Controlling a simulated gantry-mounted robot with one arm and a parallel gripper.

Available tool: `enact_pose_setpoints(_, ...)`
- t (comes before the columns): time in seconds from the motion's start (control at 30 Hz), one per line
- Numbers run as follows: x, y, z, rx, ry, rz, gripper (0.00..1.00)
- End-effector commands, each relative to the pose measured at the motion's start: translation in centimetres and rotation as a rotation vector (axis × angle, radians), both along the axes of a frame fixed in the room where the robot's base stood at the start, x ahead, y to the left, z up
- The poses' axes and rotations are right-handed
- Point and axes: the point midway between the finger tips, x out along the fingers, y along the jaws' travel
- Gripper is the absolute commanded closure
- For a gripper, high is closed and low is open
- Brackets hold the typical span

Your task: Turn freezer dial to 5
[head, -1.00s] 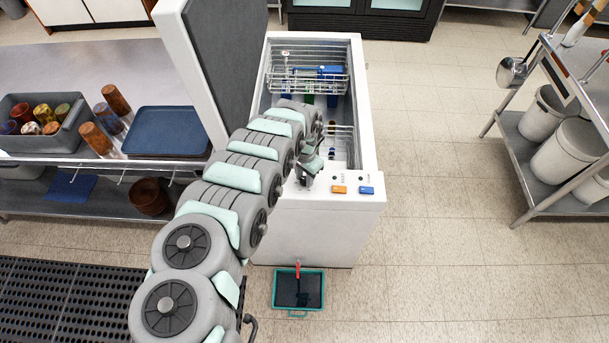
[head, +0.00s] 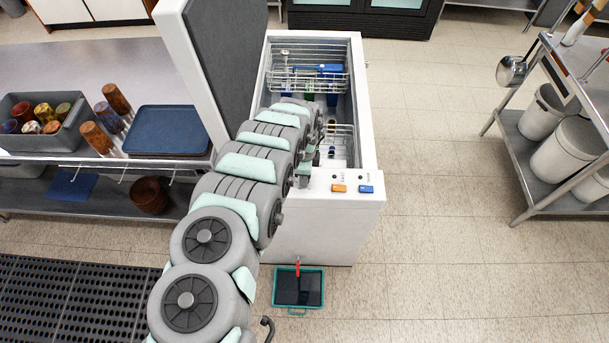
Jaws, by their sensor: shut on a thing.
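The white chest freezer (head: 318,225) stands in the middle of the head view with its lid (head: 192,60) raised at the left. Its top front panel (head: 352,178) carries an orange switch (head: 339,188) and a blue switch (head: 365,189). My gripper (head: 302,181) is at the left part of this panel, mostly hidden behind my arm. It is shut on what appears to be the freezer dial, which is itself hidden. The dial's setting cannot be read.
Wire baskets (head: 305,82) sit inside the open freezer. A green-rimmed tray (head: 298,289) lies on the floor in front. A steel counter with a grey bin (head: 35,140) and a blue tray (head: 167,131) is at left. A steel cart (head: 535,160) stands at right.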

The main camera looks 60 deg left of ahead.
Motion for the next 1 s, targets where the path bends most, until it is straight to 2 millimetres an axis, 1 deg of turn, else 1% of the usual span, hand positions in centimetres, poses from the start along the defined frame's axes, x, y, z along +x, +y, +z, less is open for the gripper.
enact_pose_setpoints(0.2, 0.05, -0.03, -0.07, 0.001, 0.000, -0.202, 1.00)
enact_pose_setpoints(0.5, 0.03, -0.01, -0.09, 0.001, 0.000, -0.429, 1.00)
enact_pose_setpoints(0.7, 0.03, -0.02, -0.11, 0.001, 0.000, -0.524, 1.00)
enact_pose_setpoints(1.0, 0.03, -0.03, -0.12, 0.000, -0.001, -0.583, 1.00)
